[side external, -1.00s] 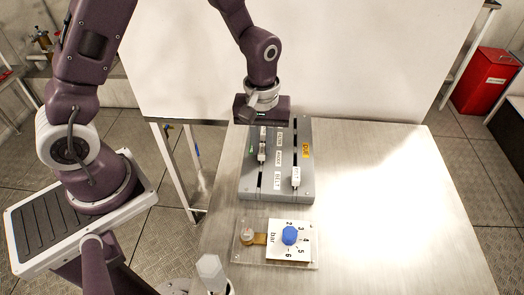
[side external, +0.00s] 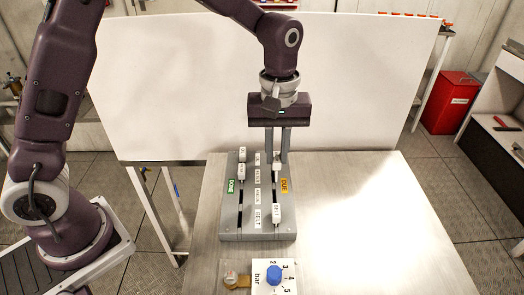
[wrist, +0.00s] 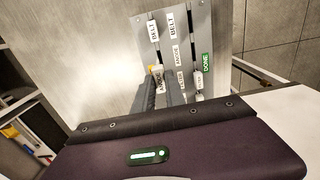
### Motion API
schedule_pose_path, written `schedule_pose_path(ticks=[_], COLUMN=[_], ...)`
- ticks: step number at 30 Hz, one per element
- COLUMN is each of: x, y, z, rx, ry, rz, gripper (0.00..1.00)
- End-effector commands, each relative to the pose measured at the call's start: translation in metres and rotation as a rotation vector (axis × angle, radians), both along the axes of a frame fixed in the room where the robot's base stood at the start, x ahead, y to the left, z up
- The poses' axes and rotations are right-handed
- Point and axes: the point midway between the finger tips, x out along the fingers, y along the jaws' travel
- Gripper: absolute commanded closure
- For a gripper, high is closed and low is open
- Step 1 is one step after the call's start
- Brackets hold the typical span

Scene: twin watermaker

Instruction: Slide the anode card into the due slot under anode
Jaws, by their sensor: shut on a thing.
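The grey card board (side external: 230,222) stands on the metal table, with a green DONE label (side external: 231,186) on the left and an orange DUE label (side external: 285,185) on the right. My gripper (side external: 277,160) points down over the far part of the DUE column, shut on a white card (side external: 277,166). The wrist view shows this anode card (wrist: 159,80) between my gripper's fingers (wrist: 161,92), its lettering reading as ANODE. The fingers partly hide it, and I cannot tell how deep it sits in the slot. The middle strip carries name labels, including an anode label (wrist: 178,55).
A BELT card (side external: 277,214) stands nearer in the DUE column. White cards (side external: 240,172) stand at the far end of the DONE column. A gauge plate with a blue knob (side external: 273,274) lies in front of the board. The table's right side (side external: 360,220) is clear.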

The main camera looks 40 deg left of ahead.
Motion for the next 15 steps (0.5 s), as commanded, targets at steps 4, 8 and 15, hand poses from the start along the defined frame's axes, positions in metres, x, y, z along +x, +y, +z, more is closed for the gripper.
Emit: schedule_pose_path(ticks=[4, 8, 15], x=[0.000, 0.000, -0.001], y=[0.000, 0.000, 0.001], z=[-0.001, -0.010, -0.039], rx=[0.001, 0.002, 0.003], ry=[0.001, 0.004, 0.004], rz=[0.000, 0.000, -0.001], gripper=[1.00, 1.00, 1.00])
